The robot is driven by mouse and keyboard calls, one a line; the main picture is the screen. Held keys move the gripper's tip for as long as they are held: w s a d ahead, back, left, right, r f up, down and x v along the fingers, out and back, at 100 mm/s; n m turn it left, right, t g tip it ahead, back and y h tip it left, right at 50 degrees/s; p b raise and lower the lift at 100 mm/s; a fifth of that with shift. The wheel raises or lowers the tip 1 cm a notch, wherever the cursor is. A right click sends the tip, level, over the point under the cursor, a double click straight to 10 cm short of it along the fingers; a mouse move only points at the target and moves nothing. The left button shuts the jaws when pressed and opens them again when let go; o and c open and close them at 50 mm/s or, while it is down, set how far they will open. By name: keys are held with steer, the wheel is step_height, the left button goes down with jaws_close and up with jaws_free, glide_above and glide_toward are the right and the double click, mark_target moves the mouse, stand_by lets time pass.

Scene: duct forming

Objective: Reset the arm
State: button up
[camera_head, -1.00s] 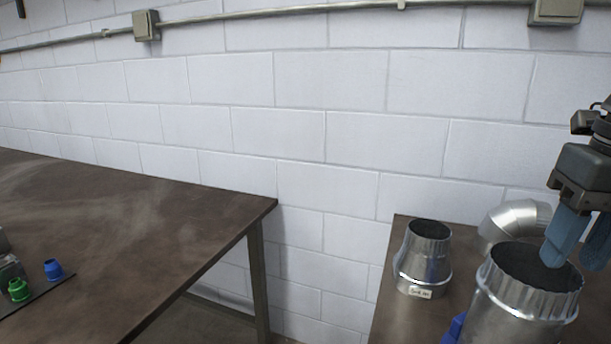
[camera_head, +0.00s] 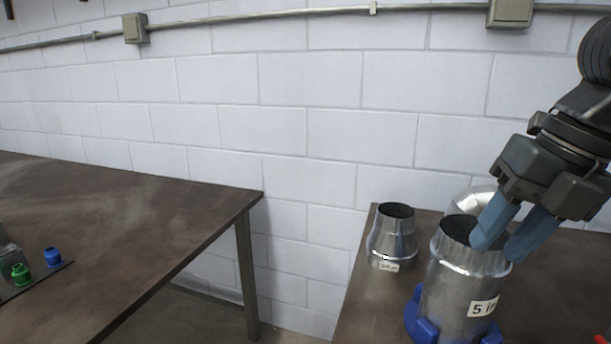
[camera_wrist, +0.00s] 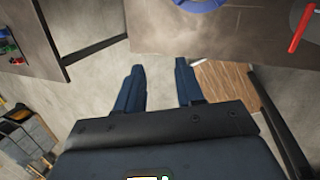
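My gripper (camera_head: 498,246) is at the right in the head view, its two blue fingers pointing down-left and overlapping the top of a metal duct in the picture. In the wrist view the fingers (camera_wrist: 160,78) are apart, with only floor visible between them. The metal duct (camera_head: 455,300), labelled "5 in", stands upright in a blue holder (camera_head: 424,328) on the right table. The blue holder shows partly at the top edge of the wrist view (camera_wrist: 202,3). The fingers do not hold the duct.
A tapered metal duct piece (camera_head: 391,240) and a partly hidden metal elbow (camera_head: 470,200) stand on the right table (camera_head: 365,315). The left table (camera_head: 130,215) bears green (camera_head: 20,274) and blue (camera_head: 53,257) pieces. A gap separates the tables. A red item (camera_wrist: 303,28) lies on the right table.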

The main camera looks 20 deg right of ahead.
steer(key=w+a+r+m+t+y, duration=0.2)
steer(key=w+a+m+t+y, duration=0.25)
steer(key=a, duration=0.45)
steer(key=w+a+r+m+t+y, duration=0.35)
steer(key=a+m+t+y, duration=0.2)
steer(key=a, duration=0.25)
steer(key=s+d+f+m+t+h, duration=0.1)
steer(key=s+f+m+h, duration=0.3)
steer(key=f+m, duration=0.3)
steer(key=s+f+m+t+h, duration=0.25)
steer(key=s+f+m, duration=0.25)
steer(key=f+m, duration=0.25)
steer(key=s+d+f+m+t+h, duration=0.1)
steer(key=s+f+m+h, duration=0.35)
steer(key=f+m, duration=0.3)
steer(key=s+d+f+g, duration=0.1)
steer(key=s+d+f, duration=0.1)
steer(key=s, duration=0.9)
steer(key=s+d+f+n+g+h, duration=0.1)
steer(key=s+d+f, duration=0.2)
steer(key=s, duration=0.8)
steer(key=shift+s+d+g, duration=0.15)
steer(key=shift+g, duration=0.2)
